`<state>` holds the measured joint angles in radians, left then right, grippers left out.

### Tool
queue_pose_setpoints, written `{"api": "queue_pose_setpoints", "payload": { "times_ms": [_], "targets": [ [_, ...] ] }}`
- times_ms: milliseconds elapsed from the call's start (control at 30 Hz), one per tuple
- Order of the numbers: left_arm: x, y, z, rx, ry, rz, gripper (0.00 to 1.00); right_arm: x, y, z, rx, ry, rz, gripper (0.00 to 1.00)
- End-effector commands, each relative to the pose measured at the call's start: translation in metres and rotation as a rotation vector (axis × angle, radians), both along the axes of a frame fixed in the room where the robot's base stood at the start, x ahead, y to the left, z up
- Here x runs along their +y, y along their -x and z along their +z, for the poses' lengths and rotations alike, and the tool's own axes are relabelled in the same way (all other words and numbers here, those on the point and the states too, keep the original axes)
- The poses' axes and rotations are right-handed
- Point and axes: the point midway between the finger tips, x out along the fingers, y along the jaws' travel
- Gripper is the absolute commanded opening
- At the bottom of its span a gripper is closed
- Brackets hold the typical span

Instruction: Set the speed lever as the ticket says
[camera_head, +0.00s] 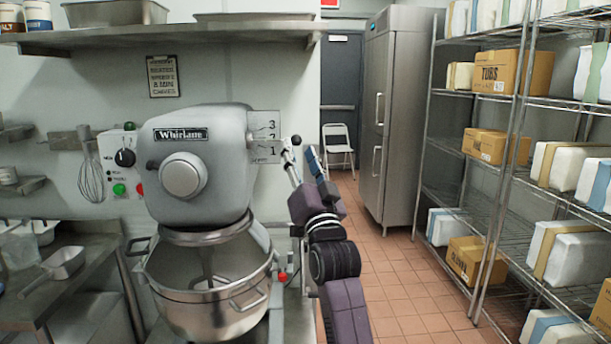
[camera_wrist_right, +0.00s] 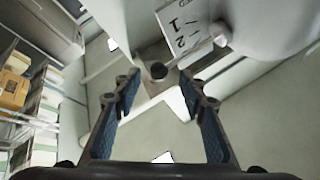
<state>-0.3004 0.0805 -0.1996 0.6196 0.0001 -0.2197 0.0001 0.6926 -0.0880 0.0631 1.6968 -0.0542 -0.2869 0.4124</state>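The grey mixer (camera_head: 203,165) carries a speed plate (camera_head: 265,128) marked 3, 2, 1 and a lower word too small to read. The plate also shows in the right wrist view (camera_wrist_right: 180,22). The speed lever's dark round knob (camera_head: 296,140) is beside the plate; its exact setting is hard to tell. My right gripper (camera_head: 319,175) is close to the lever, right of it. In the right wrist view my open gripper (camera_wrist_right: 157,85) has the knob (camera_wrist_right: 158,70) between its fingertips, apart from both. A framed notice (camera_head: 162,76) hangs on the wall, only partly legible. My left gripper is out of view.
The steel bowl (camera_head: 205,285) sits under the mixer. A control box (camera_head: 122,160) with a dial and buttons is left of it, beside a whisk (camera_head: 90,175). Wire shelves (camera_head: 480,210) with boxes stand right. The tiled floor (camera_head: 400,290) between is clear.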

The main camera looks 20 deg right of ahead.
Motion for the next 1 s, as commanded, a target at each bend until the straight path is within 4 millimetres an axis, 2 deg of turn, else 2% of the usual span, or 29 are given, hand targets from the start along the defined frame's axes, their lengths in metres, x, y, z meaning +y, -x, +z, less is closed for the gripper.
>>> {"api": "queue_pose_setpoints", "payload": {
  "times_ms": [200,400,600,1000],
  "targets": [
    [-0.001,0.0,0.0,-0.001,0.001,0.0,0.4,0.004,0.035,-0.022,0.003,0.001,0.001,0.38],
    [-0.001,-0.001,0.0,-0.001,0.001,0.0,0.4,0.006,0.054,-0.033,0.002,0.001,0.002,0.38],
    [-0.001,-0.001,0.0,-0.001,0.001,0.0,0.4,0.007,0.06,-0.036,0.002,0.001,0.002,0.38],
    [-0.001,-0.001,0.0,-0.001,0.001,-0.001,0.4,0.006,0.06,-0.037,0.005,0.002,0.002,0.38]
  ]
}}
